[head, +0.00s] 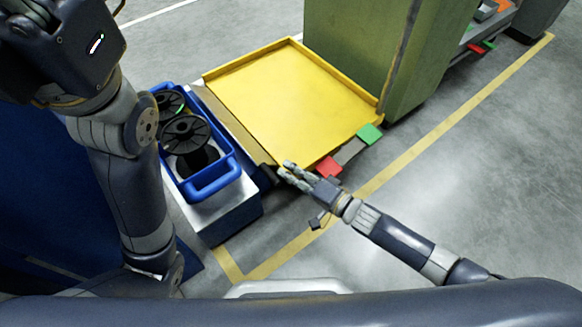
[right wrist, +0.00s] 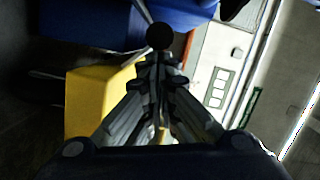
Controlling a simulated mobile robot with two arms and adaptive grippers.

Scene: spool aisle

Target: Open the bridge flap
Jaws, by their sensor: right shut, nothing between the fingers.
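The bridge flap is a yellow panel (head: 290,95) with raised rims, spanning from the blue-crate stand to the green cabinet in the head view. It looks about level. Part of its yellow surface shows in the right wrist view (right wrist: 88,105). My right gripper (head: 284,170) is shut and empty at the flap's near corner; I cannot tell whether it touches the flap. In the right wrist view the closed fingers (right wrist: 158,65) point at a round black knob (right wrist: 158,37), apart or touching I cannot tell. My left gripper is out of view; only my left arm shows.
A blue crate (head: 207,188) with black spools (head: 186,135) stands on a pale-topped stand left of the flap. A green cabinet (head: 355,45) stands behind right. Red (head: 328,167) and green (head: 369,134) pads lie along the flap's near right edge. Floor at right is clear.

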